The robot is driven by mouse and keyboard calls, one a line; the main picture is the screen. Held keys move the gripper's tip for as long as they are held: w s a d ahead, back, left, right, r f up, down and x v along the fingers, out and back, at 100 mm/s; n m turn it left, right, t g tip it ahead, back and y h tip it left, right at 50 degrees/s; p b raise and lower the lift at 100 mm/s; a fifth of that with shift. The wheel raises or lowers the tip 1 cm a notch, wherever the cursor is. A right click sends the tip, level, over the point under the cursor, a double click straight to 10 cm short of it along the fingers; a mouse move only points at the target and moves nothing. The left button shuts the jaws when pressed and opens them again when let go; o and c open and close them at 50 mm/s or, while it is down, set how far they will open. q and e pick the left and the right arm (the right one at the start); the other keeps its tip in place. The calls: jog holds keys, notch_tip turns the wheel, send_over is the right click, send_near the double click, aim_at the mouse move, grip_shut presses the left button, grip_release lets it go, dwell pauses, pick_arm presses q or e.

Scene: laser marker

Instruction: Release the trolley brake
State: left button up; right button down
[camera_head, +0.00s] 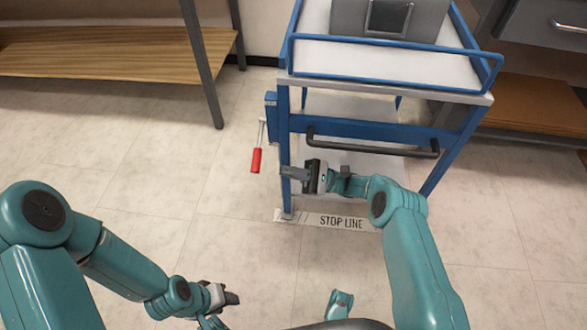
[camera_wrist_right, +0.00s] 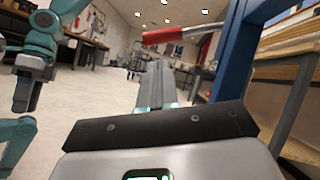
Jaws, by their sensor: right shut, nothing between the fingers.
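The blue-framed trolley (camera_head: 372,128) stands ahead with a white top. Its brake lever has a red handle (camera_head: 256,160) hanging from a thin metal rod below a blue bracket (camera_head: 270,103) on the trolley's left side. My right gripper (camera_head: 284,172) is shut and empty, pointing left in front of the trolley's left post, a little right of and below the red handle. In the right wrist view, the red handle (camera_wrist_right: 178,35) lies across beyond the closed fingers (camera_wrist_right: 155,85), apart from them. My left gripper (camera_head: 233,298) is low near the bottom; its opening is unclear.
A dark push bar (camera_head: 372,148) crosses the trolley's front, just above my right wrist. A STOP LINE strip (camera_head: 342,222) lies on the floor at the trolley's foot. A wooden shelf unit (camera_head: 110,60) stands back left. The floor left of the lever is clear.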

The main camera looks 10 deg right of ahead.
aim_at(259, 147)
jog(key=x, duration=0.6)
dwell(0.3)
